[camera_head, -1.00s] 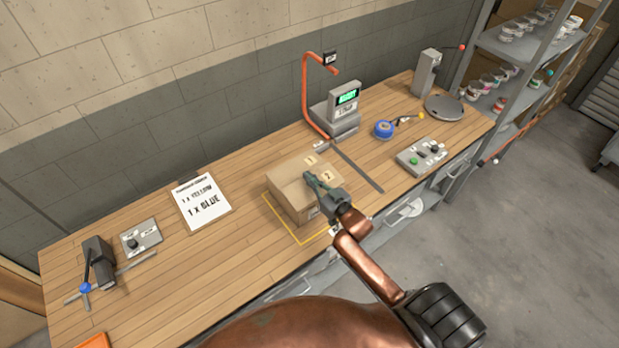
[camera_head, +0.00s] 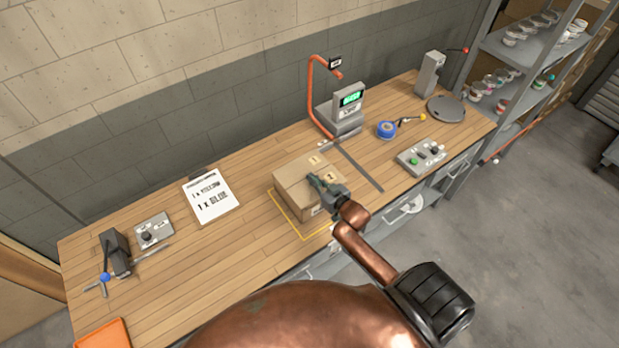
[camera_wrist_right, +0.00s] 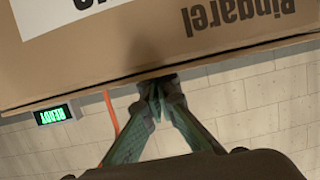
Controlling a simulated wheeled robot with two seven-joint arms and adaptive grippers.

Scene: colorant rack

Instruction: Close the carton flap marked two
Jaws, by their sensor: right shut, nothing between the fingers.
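The brown cardboard carton (camera_head: 292,187) stands on the workbench inside a yellow outline. Its top looks mostly flat, with small pale labels on it; their marks are too small to read. My right gripper (camera_head: 314,180) is at the carton's near right top edge. In the right wrist view its fingertips (camera_wrist_right: 157,86) are together and empty, at the edge of the printed carton wall (camera_wrist_right: 130,50). I cannot tell whether they touch it. The gripper and arm hide part of the carton's near right side. My left gripper is out of view.
Behind the carton stand a scale with a green display (camera_head: 351,98) and an orange post (camera_head: 311,95). A button box (camera_head: 421,155) and blue tape roll (camera_head: 386,130) are to the right. A paper sheet (camera_head: 211,196) lies left. Bare bench lies between sheet and carton.

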